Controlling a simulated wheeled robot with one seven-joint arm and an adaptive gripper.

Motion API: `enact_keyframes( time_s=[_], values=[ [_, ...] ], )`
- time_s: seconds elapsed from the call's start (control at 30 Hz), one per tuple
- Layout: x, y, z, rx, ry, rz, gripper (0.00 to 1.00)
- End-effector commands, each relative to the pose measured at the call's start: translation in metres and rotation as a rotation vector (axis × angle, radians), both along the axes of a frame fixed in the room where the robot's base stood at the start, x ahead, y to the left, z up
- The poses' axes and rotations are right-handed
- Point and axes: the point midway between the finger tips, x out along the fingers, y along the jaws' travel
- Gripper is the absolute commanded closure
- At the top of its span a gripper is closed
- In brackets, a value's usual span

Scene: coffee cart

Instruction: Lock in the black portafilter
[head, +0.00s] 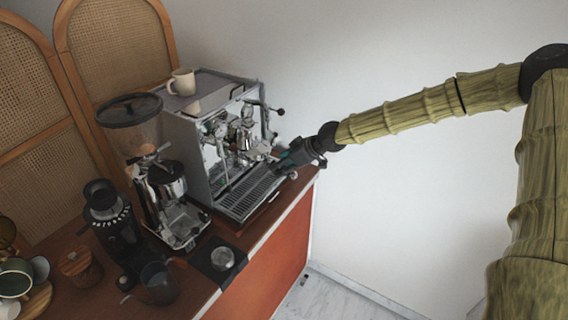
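The chrome espresso machine (200,155) stands on the wooden counter of the cart, with its group head (246,138) on the front face above the drip tray (250,195). My gripper (284,160) reaches in from the right and is at the machine's front right, just above the right end of the drip tray and a little below and right of the group head. Its fingers are small and dark here, so I cannot tell whether they are open or shut on something. I cannot make out the black portafilter clearly; dark parts near the gripper and group head blend together.
A grinder with a dark-lidded hopper (130,110) stands left of the machine, and a smaller black grinder (112,225) is further left. A cream mug (182,82) sits on the machine. A metal tamper (222,258) is on a black mat at the counter's front. Right of the cart is clear.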

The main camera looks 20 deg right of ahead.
Motion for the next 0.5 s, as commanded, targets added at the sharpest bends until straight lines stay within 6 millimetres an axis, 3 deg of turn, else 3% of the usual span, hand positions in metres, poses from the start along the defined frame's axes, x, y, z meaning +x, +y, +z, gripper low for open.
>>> enact_keyframes(
  time_s=[0.5],
  values=[
    [-0.026, -0.024, 0.037, 0.002, -0.003, -0.001, 0.48]
  ],
)
